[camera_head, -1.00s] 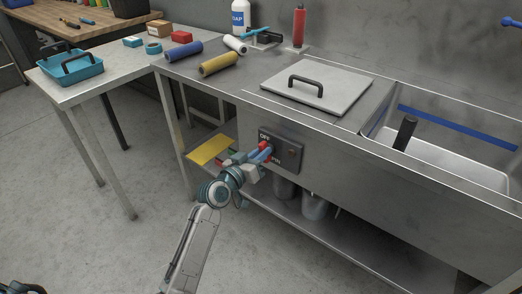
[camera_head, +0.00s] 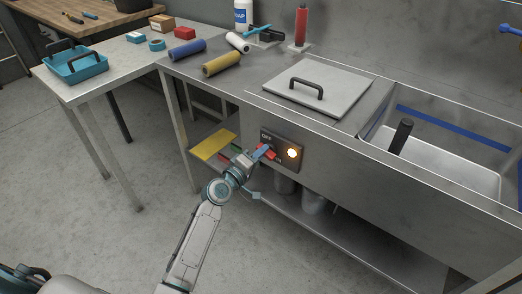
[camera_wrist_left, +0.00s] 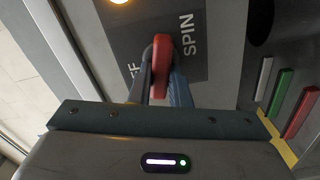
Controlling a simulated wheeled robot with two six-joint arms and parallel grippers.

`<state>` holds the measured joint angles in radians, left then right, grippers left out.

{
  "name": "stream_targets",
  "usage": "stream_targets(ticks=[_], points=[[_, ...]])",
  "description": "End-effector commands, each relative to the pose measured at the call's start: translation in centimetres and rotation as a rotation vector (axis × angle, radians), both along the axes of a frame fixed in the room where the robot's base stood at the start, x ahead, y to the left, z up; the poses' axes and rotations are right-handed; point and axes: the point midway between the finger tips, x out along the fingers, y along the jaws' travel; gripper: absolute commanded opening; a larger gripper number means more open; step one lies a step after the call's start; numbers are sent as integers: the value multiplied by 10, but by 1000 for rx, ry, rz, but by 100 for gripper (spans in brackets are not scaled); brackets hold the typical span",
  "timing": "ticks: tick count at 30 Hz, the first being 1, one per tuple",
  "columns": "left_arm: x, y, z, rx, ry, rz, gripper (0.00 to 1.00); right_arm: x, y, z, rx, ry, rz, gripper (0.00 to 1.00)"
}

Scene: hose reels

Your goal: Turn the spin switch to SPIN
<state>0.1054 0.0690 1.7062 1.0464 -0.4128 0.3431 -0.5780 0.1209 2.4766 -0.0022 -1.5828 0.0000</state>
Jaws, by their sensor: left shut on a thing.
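The spin switch panel (camera_head: 281,139) is a dark plate on the front of the steel sink bench. Its red switch handle (camera_head: 270,150) shows between my left fingers, and its round lamp (camera_head: 292,153) glows amber. My left gripper (camera_head: 262,154) is shut on the handle, which partly hides it. In the left wrist view the red handle (camera_wrist_left: 161,65) stands between the two fingertips, beside the word SPIN (camera_wrist_left: 187,35). The OFF label is partly covered by the fingers there. My right gripper is not in view.
A grey lid (camera_head: 317,88) with a black handle lies on the bench, left of the sink basin (camera_head: 455,165). A yellow sheet (camera_head: 213,146) and metal pots (camera_head: 313,201) are on the lower shelf. The floor in front is clear.

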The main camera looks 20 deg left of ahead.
Motion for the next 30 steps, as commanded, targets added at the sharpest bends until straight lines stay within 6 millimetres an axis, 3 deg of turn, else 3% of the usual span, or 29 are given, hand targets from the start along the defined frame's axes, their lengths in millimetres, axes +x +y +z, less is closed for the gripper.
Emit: stream_targets(ticks=[12, 30], points=[[0, 1, -2, -234, 86, 1, 0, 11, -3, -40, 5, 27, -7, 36], [0, 0, -4, -292, 107, 0, 0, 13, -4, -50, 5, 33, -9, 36]])
